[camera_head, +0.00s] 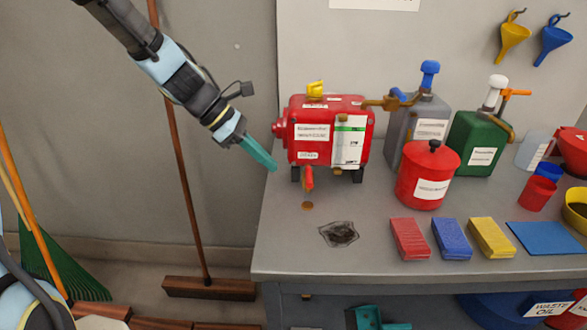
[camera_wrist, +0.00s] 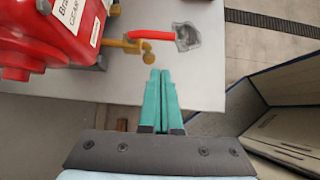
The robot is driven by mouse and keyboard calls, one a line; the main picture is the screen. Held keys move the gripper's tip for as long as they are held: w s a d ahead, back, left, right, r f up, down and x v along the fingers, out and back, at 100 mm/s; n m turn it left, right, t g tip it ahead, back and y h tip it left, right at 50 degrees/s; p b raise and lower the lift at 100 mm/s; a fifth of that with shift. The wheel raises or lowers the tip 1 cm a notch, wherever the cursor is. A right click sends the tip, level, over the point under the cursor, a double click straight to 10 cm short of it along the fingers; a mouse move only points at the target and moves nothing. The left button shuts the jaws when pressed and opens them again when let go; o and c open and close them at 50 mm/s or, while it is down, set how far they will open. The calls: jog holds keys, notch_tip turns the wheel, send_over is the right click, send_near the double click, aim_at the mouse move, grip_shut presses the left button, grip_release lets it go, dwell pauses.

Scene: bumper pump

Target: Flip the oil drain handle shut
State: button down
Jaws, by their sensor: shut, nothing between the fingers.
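The red pump (camera_head: 328,130) stands on the grey workbench near its left end. Its red drain handle (camera_head: 308,179) sticks out low at the front. In the wrist view the handle (camera_wrist: 152,35) reaches right from a brass fitting (camera_wrist: 118,45) on the pump (camera_wrist: 45,30), and a brass spout end shows just below it. My gripper (camera_head: 274,167) has teal fingers, shut and empty, to the left of the pump. In the wrist view the fingertips (camera_wrist: 160,72) point toward the spout and handle, with a gap between in the picture.
A dark oily patch (camera_head: 339,234) and a small brown spot lie on the bench (camera_head: 290,250) before the pump. A red can (camera_head: 428,175), grey and green canisters and coloured blocks stand to the right. A broom (camera_head: 190,200) leans left of the bench.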

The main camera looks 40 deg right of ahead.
aim_at(309, 177)
jog(key=s+d+f+p, duration=0.1)
jog(key=s+d+f, duration=0.2)
jog(key=d, duration=0.1)
jog(key=shift+s+d, duration=0.3)
dwell(0.4)
jog(key=shift+s+n, duration=0.2)
jog(key=shift+n, duration=0.2)
